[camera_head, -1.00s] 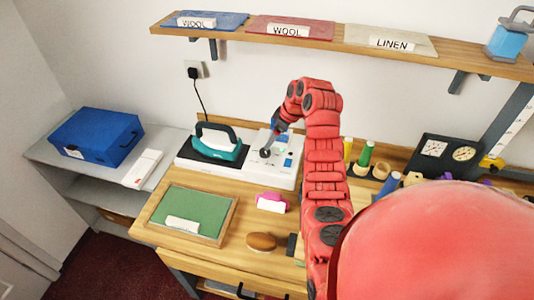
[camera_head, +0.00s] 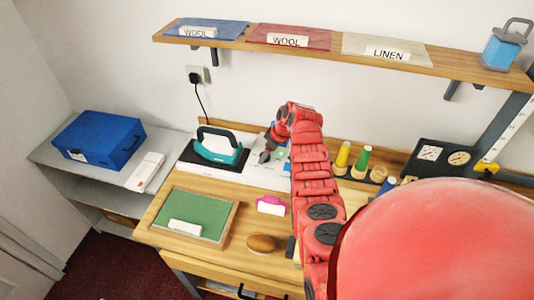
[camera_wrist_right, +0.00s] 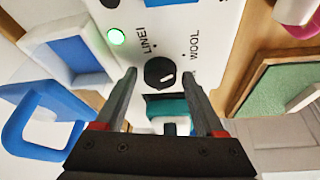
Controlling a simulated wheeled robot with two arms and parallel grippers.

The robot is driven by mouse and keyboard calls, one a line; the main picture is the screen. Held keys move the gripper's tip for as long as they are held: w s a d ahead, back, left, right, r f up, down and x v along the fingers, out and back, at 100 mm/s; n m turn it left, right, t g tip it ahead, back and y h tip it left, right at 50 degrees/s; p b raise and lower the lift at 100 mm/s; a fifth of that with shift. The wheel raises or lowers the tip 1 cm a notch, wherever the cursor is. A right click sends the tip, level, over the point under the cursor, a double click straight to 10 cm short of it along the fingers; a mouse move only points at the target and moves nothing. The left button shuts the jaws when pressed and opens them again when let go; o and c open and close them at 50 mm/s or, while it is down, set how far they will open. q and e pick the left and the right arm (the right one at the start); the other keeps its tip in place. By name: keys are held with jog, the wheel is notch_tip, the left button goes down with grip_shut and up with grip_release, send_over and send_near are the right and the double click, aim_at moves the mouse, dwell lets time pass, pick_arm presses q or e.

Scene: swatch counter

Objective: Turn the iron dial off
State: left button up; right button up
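The iron dial (camera_wrist_right: 159,73) is a round black knob with a white mark, on a white panel (camera_wrist_right: 205,65) with the words LINEN and WOOL beside it. The mark points toward the WOOL side. A green light (camera_wrist_right: 116,37) glows near the dial. My right gripper (camera_wrist_right: 159,76) is open, one finger on each side of the dial with small gaps; I cannot tell if it touches. In the head view my right gripper (camera_head: 268,152) is over the white iron station (camera_head: 262,177), hiding the dial. The teal iron (camera_head: 220,152) rests on the station's left part. My left gripper is not in view.
A green framed board (camera_head: 193,215), a pink-topped white card (camera_head: 270,206) and a brown oval pad (camera_head: 262,243) lie in front of the station. Thread spools (camera_head: 343,157) and a dark gauge box (camera_head: 440,155) stand to the right. A shelf (camera_head: 300,50) hangs above.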

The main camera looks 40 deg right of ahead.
grip_shut()
